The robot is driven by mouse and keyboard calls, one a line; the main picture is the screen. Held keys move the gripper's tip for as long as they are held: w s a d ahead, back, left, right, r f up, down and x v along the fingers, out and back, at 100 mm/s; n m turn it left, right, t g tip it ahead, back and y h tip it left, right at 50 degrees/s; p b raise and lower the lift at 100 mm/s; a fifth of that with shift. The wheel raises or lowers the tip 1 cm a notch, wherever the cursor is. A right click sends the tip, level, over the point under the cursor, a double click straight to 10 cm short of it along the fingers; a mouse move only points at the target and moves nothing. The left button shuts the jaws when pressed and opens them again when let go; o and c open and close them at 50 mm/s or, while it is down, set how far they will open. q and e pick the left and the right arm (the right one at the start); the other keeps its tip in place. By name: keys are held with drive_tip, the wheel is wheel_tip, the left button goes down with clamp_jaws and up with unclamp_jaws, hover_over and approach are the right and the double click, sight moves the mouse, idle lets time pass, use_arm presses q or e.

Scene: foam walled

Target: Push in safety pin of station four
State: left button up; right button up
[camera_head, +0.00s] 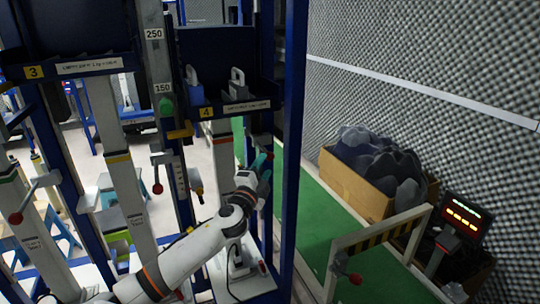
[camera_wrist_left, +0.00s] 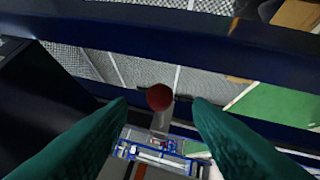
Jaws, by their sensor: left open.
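Station four is marked by a yellow "4" label (camera_head: 206,112) on a blue crossbeam in the head view. My left arm reaches up from the bottom, and its teal-fingered gripper (camera_head: 264,163) is beside the station's right-hand blue post. In the left wrist view the gripper (camera_wrist_left: 160,101) is open, with its two fingers apart. A red ball knob (camera_wrist_left: 159,97) appears between the fingertips, with a pale stem below it; it looks like the pin's handle. I cannot tell how far beyond the fingertips it is. In the head view this knob is not visible. My right gripper is not in view.
A blue post (camera_head: 293,130) stands close to the gripper's right. Station three (camera_head: 33,72) is to the left, with a red-knobbed lever (camera_head: 157,188) between.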

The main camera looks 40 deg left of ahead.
sight(269, 156)
use_arm(q)
drive_tip(key=x, duration=0.5)
drive_tip(key=shift+w+a, duration=0.2)
drive_tip(key=shift+w, duration=0.2)
clamp_jaws()
drive_tip(key=shift+a, duration=0.1)
